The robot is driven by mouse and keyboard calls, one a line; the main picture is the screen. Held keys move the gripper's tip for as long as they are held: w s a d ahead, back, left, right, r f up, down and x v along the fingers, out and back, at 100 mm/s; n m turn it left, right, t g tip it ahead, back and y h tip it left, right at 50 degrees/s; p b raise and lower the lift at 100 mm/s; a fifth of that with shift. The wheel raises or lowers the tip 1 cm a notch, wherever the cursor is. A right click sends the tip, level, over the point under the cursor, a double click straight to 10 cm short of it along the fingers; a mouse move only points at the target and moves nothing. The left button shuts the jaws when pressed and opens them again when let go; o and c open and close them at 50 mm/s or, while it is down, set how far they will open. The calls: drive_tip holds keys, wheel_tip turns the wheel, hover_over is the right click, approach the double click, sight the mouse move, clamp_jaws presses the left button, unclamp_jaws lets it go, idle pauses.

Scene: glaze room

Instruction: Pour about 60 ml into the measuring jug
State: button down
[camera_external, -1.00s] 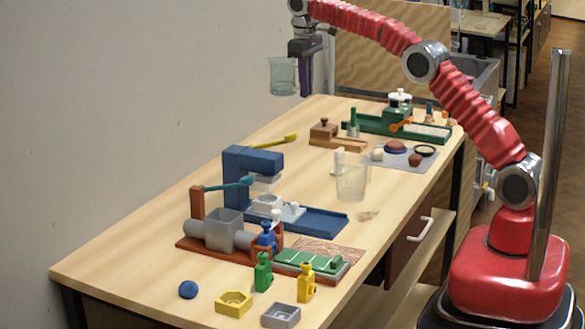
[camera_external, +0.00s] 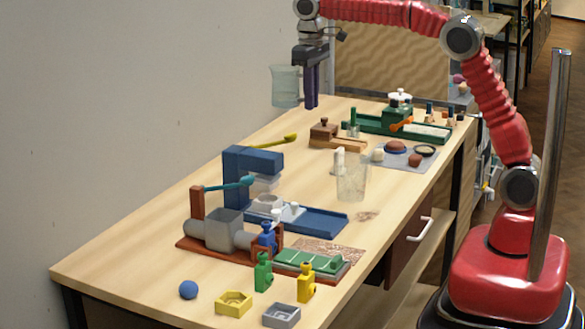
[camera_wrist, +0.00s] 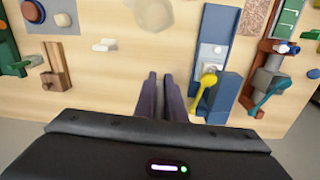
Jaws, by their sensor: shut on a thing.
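My gripper (camera_external: 312,104) is high over the far left end of the table, fingers pointing down. It is shut on a clear beaker (camera_external: 285,86), which hangs upright at the left of the fingers, above the table. Whether it holds liquid is too faint to tell. A clear open vessel, apparently the measuring jug (camera_external: 352,182), stands upright on the table's right middle, well apart from the beaker. In the wrist view my fingers (camera_wrist: 162,76) point at the table, and the jug (camera_wrist: 153,14) shows at the top edge. The held beaker cannot be made out there.
A blue press-like stand (camera_external: 240,180) with a blue base is left of the jug. A white piece (camera_external: 339,162) stands close behind the jug. A grey mat (camera_external: 408,163) with small items and a green tray (camera_external: 372,126) lie beyond. Bare table lies right of the jug.

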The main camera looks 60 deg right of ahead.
drive_tip(key=s+a+f, duration=0.2)
drive_tip(key=s+a, duration=0.3)
drive_tip(key=s, duration=0.4)
drive_tip(key=s+a+f, duration=0.1)
drive_tip(key=s+a, duration=0.5)
drive_tip(key=s, duration=0.2)
drive_tip(key=f, duration=1.6)
drive_tip(key=shift+s+f, duration=0.2)
drive_tip(key=shift+f, duration=0.1)
drive_tip(key=shift+d+f+y, duration=0.1)
drive_tip(key=shift+d+y, duration=0.1)
drive_tip(key=shift+y, duration=0.2)
drive_tip(key=shift+d+f+y, duration=0.3)
drive_tip(key=shift+y, duration=0.5)
drive_tip(key=shift+d+r+y, duration=0.45)
drive_tip(key=shift+r+y, duration=0.15)
drive_tip(key=shift+y, duration=0.4)
wheel_tip(320, 180, up, 6)
drive_tip(key=d+y, duration=0.1)
drive_tip(key=y, duration=0.7)
drive_tip(key=shift+s+d+r+t+p, duration=0.2)
drive_tip(key=shift+r+t+p, duration=0.1)
drive_tip(key=shift+p, duration=0.15)
